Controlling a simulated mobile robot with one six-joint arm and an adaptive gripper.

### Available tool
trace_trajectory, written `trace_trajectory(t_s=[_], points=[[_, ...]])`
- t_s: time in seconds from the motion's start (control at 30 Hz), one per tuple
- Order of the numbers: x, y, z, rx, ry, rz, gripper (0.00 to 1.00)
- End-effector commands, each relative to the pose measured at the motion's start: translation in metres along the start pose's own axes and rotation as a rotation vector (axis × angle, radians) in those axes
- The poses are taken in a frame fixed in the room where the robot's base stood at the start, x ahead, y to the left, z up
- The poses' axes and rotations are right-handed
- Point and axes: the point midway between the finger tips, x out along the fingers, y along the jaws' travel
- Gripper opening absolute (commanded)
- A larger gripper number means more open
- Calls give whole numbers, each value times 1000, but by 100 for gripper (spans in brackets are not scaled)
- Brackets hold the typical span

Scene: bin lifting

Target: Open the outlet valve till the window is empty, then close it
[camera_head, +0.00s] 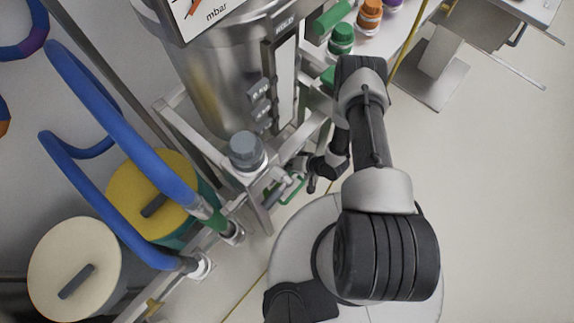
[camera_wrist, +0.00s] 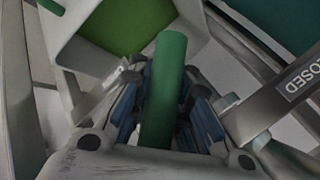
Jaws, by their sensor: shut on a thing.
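A green lever handle (camera_wrist: 165,85) stands between the fingers of my gripper (camera_wrist: 162,105) in the wrist view. The fingers are shut on it from both sides. A grey tag reading "CLOSED" (camera_wrist: 295,85) shows to the right of the handle. In the head view my gripper (camera_head: 314,172) is low beside the steel frame, next to a green looped handle (camera_head: 291,188), partly hidden by the arm. A tall pale window (camera_head: 286,80) is on the steel tank (camera_head: 215,75), under a label partly readable as "HOLD". Its fill level cannot be told.
Blue hoses (camera_head: 120,120) and two drums, a yellow-lidded one (camera_head: 150,185) and a cream-lidded one (camera_head: 75,262), are on the left. A bench with colored bottles (camera_head: 369,14) is at the back.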

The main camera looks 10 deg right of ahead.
Motion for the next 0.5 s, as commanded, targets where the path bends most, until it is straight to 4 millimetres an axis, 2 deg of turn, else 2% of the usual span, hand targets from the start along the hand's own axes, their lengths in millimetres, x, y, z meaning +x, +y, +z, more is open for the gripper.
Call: trace_trajectory(t_s=[0.27, 0.3, 0.5], points=[[0, -1, 1, -1, -2, -3, 0], [0, -1, 1, -1, -2, -3, 15], [0, -1, 1, -1, -1, -1, 28]])
